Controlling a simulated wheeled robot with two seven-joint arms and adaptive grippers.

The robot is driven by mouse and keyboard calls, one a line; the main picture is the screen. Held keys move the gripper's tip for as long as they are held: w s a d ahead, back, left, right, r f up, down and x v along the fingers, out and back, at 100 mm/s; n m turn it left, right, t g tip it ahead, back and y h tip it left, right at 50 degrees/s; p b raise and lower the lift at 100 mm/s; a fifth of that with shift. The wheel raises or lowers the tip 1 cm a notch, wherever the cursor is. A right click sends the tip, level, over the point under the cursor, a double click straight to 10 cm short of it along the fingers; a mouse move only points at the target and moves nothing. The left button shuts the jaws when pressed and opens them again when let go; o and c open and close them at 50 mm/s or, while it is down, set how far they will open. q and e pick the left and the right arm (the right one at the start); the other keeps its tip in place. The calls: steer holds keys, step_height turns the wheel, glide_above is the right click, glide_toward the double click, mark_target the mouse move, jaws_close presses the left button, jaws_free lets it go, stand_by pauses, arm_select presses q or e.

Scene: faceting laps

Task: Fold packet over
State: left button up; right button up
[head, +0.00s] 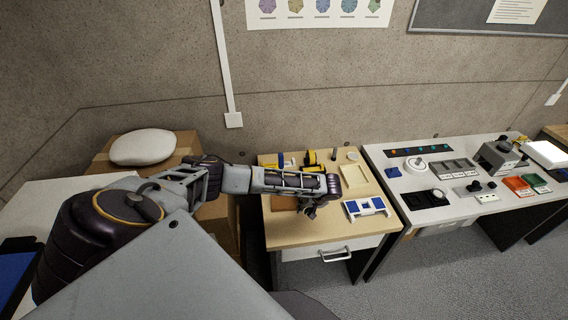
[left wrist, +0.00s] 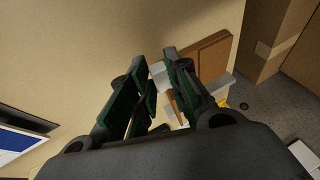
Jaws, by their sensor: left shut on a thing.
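My left gripper (head: 309,209) is over the small wooden-topped desk (head: 290,236), near its front. In the left wrist view the fingers (left wrist: 175,57) are close together on a thin white piece (left wrist: 158,75), which looks like part of the packet. White also shows on the other side of the right-hand finger. The fingers hide most of the packet, so its fold cannot be made out. A brown flat block or pad (left wrist: 208,56) lies beside the fingers; it shows under the arm in the head view (head: 283,203). My right gripper is not in view.
A blue and white holder (head: 364,207) stands right of the gripper. A pale tray (head: 353,175) and yellow-black items (head: 311,158) are at the back of the desk. A drawer handle (head: 334,255) sticks out in front. A white bench (head: 400,187) adjoins on the right.

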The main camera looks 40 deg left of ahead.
arm_select(q)
steer(key=shift+a, duration=0.1)
steer(key=shift+c, duration=0.2)
steer(key=shift+s+a+r+t+h+p, duration=0.1)
steer(key=shift+s+t+h+p, duration=0.15)
steer(key=shift+h+p, duration=0.2)
steer(key=shift+a+t, duration=0.1)
steer(key=shift+t, duration=0.25)
steer(key=shift+h, duration=0.25)
steer(key=o, duration=0.6)
steer(key=shift+o, duration=0.2)
steer(key=shift+s, duration=0.15)
steer(key=shift+s+d+r, duration=0.3)
steer(key=shift+s+d, duration=0.15)
steer(key=shift+d, duration=0.15)
steer(key=shift+s+d+r, duration=0.3)
steer(key=shift+s+d, duration=0.2)
steer(key=shift+d, duration=0.1)
steer(key=shift+s+d+r, duration=0.3)
steer(key=shift+s+d, duration=0.15)
steer(key=shift+d, duration=0.15)
steer(key=shift+r, duration=0.1)
